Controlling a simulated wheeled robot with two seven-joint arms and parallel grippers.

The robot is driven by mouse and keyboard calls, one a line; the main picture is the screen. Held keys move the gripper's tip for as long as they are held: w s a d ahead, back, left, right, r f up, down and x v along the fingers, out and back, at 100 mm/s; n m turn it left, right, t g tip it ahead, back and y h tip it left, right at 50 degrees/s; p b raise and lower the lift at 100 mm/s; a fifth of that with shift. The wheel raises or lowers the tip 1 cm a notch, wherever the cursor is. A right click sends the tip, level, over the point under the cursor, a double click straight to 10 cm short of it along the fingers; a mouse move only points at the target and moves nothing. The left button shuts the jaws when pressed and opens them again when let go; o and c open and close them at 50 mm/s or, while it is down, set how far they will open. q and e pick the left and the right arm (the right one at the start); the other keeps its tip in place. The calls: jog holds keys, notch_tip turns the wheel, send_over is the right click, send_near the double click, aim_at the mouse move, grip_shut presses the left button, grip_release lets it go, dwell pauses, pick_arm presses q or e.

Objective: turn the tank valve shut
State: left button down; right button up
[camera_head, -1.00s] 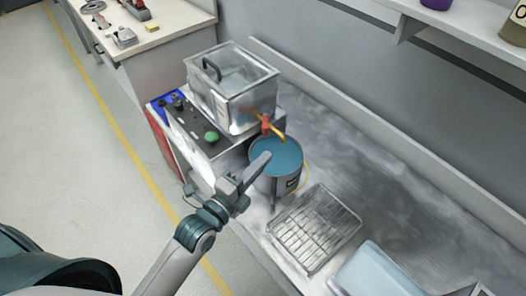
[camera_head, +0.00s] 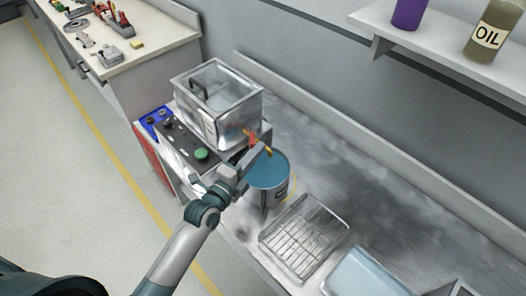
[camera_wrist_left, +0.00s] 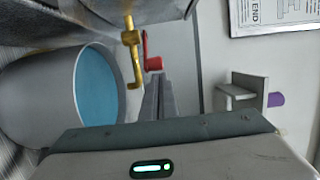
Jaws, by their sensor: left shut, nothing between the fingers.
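The tank (camera_head: 228,122) is a clear-walled metal box with a black handle on its lid. Its valve has a red handle (camera_head: 252,137) and a brass spout (camera_head: 268,151) over a bucket of blue liquid (camera_head: 268,172). My left gripper (camera_head: 256,154) is shut and empty, its tips close to the valve at the tank's front. In the left wrist view the red handle (camera_wrist_left: 153,62) is just beyond the fingers (camera_wrist_left: 158,100), with the brass spout (camera_wrist_left: 131,50) to its left. I cannot tell whether the fingers touch the handle. My right gripper is out of view.
A control panel with a green button (camera_head: 201,154) is left of the bucket. A wire rack (camera_head: 303,238) and a pale blue tray (camera_head: 365,275) lie on the metal bench (camera_head: 400,225). A shelf (camera_head: 440,40) holds an oil jar (camera_head: 492,32) and a purple container (camera_head: 408,13).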

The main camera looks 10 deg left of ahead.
pick_arm(q)
jog(key=shift+a, duration=0.2)
dwell(0.5)
jog(key=shift+a+m+h+b, duration=0.15)
jog(key=shift+m+h+b, duration=0.15)
jog(key=shift+h+b, duration=0.1)
